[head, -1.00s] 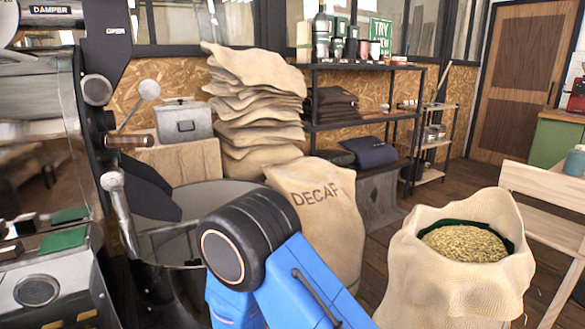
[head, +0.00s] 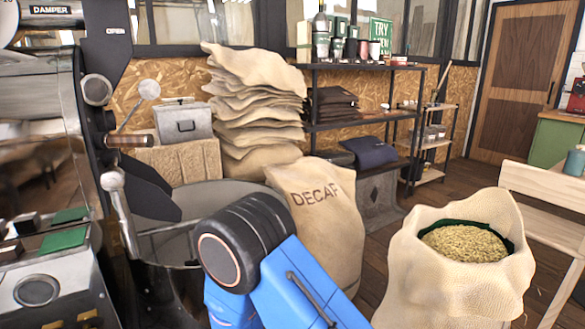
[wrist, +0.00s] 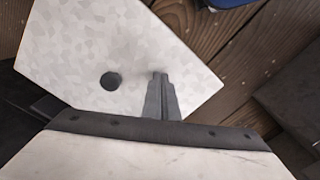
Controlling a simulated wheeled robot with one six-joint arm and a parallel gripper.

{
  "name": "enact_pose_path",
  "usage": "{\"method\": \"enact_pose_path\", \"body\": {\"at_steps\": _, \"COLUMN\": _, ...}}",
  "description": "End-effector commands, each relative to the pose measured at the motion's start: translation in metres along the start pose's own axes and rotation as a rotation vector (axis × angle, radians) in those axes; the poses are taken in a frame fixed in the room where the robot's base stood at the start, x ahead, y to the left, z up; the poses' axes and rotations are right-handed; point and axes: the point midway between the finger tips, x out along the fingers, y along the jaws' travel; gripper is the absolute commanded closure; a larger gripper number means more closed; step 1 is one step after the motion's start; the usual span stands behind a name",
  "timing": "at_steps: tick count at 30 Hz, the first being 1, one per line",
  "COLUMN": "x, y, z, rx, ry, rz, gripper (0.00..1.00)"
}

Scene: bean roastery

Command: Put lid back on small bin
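A pale mottled grey flat plate with a round black knob, which looks like the lid (wrist: 75,45), fills the upper left of the wrist view above dark floor planks. My gripper (wrist: 160,78) reaches over it from below; its narrow grey fingers are together, to the right of the knob and apart from it. I cannot tell whether they touch the plate. In the head view, a small grey metal bin (head: 183,126) with a front handle stands at the back left on a burlap-covered block; I cannot tell if its top is covered. My gripper is hidden there behind my blue arm.
A burlap sack marked DECAF (head: 325,225) stands just beyond my arm. An open sack of beans (head: 450,275) is at right, near a wooden bench (head: 545,185). Stacked sacks (head: 255,110) and a black shelf (head: 365,125) line the wall. The roaster (head: 50,200) is at left.

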Motion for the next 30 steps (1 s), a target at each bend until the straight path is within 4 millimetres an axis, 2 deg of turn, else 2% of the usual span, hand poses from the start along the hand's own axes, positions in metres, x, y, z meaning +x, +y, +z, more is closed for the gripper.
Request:
{"method": "enact_pose_path", "body": {"at_steps": 14, "x": 0.000, "y": 0.000, "z": 0.000, "rx": 0.000, "ry": -0.001, "rz": 0.000, "gripper": 1.00}}
{"method": "enact_pose_path", "body": {"at_steps": 30, "x": -0.025, "y": 0.000, "z": 0.000, "rx": 0.000, "ry": -0.001, "rz": 0.000, "gripper": 1.00}}
